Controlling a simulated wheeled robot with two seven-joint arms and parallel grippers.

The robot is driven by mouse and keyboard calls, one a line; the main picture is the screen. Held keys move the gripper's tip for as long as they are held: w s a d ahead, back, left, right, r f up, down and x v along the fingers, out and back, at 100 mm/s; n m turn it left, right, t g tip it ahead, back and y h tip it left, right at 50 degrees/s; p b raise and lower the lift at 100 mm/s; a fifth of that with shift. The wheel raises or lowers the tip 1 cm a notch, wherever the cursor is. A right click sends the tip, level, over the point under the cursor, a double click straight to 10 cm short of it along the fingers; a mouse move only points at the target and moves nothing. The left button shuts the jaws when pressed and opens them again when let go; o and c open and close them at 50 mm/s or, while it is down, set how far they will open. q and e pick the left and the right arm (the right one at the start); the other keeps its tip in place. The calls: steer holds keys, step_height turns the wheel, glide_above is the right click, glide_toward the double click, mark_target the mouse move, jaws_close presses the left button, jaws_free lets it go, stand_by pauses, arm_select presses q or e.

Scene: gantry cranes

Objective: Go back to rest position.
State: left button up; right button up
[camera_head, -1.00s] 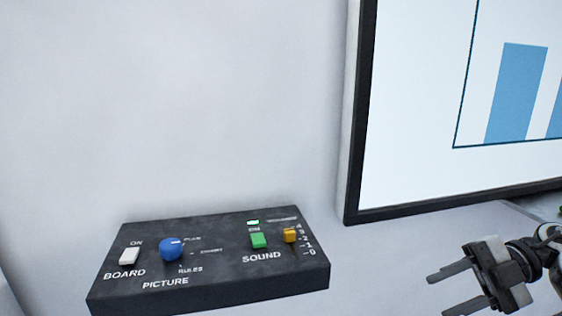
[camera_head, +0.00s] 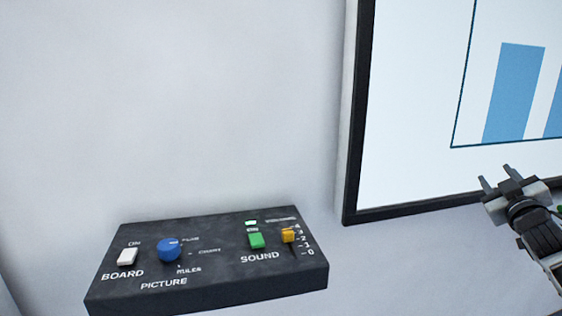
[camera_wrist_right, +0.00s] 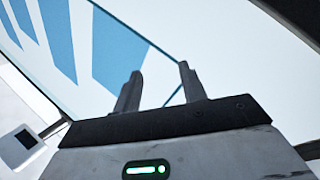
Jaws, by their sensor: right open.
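My right gripper (camera_head: 497,181) is at the right of the head view, in front of the lower edge of the wall screen. Its fingers are open and empty, pointing up. In the right wrist view its two fingers (camera_wrist_right: 158,88) stand apart with the screen behind them. It is well to the right of the dark control box (camera_head: 215,287) and touches nothing that I can see. My left gripper is not in view.
A green light (camera_head: 250,223) is lit. The black-framed screen (camera_head: 420,100) shows blue bars. The wall between is clear.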

step_height(320, 180, down, 6)
steer(key=d+r+m+g+h, duration=0.1)
steer(key=d+m+g, duration=0.1)
steer(key=g, duration=0.1)
steer(key=s+a+f+n+g+y, duration=0.1)
steer(key=s+a+f+y, duration=0.1)
steer(key=s+a+f, duration=0.35)
steer(key=s+a+f+g+y, duration=0.1)
steer(key=s+a+f, duration=0.1)
steer(key=a+f, duration=0.6)
steer(key=s+a+f+n+g+y, duration=0.1)
steer(key=s+a+f+y, duration=0.15)
steer(key=a+f, duration=0.45)
steer(key=s+a+f+g+y, duration=0.1)
steer(key=s+a+f, duration=0.2)
steer(key=s+a, duration=0.2)
steer(key=s+a+f+m+g, duration=0.1)
steer(key=s+a+f, duration=0.2)
steer(key=s, duration=0.8)
steer(key=s+a+f+m+g+y, duration=0.1)
steer(key=s+a+f, duration=0.2)
steer(key=s+a, duration=0.4)
steer(key=shift+s+a+f+y, duration=0.25)
steer(key=shift+s+f+y, duration=0.1)
steer(key=shift+s, duration=0.45)
